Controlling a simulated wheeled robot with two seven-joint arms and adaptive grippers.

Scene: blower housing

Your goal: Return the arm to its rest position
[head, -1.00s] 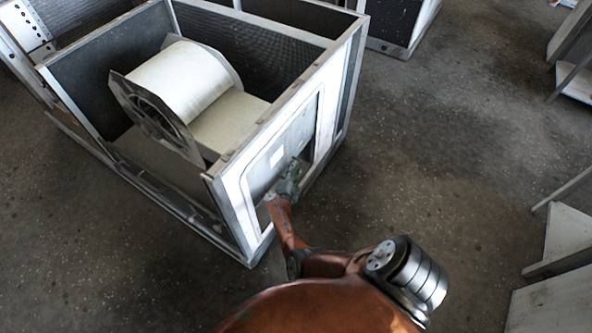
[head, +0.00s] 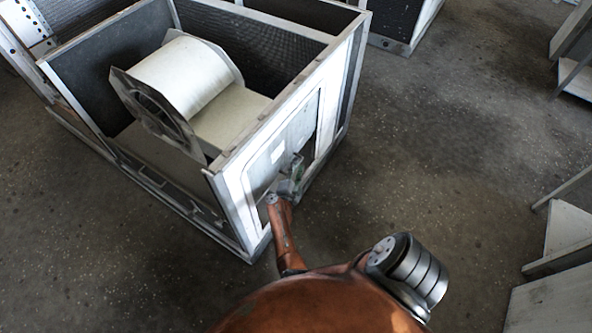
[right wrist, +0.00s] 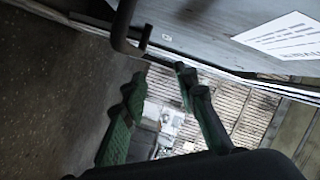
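My right arm (head: 284,238) reaches to the front of the blower housing (head: 236,210). Its gripper (head: 296,168) is small and partly blurred against the housing's front opening, near a panel with a white label (head: 278,153). In the right wrist view the green fingers (right wrist: 163,86) stand apart with nothing between them. A dark bent handle (right wrist: 128,30) on the panel lies just beyond the fingertips, apart from them. The label also shows in the right wrist view (right wrist: 285,37). My left gripper is not in view.
A white blower drum (head: 188,75) sits inside the open-topped housing. Grey shelving or steps (head: 570,235) stand at the right edge. Another dark unit (head: 395,22) stands at the top. The concrete floor (head: 445,130) between them is clear.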

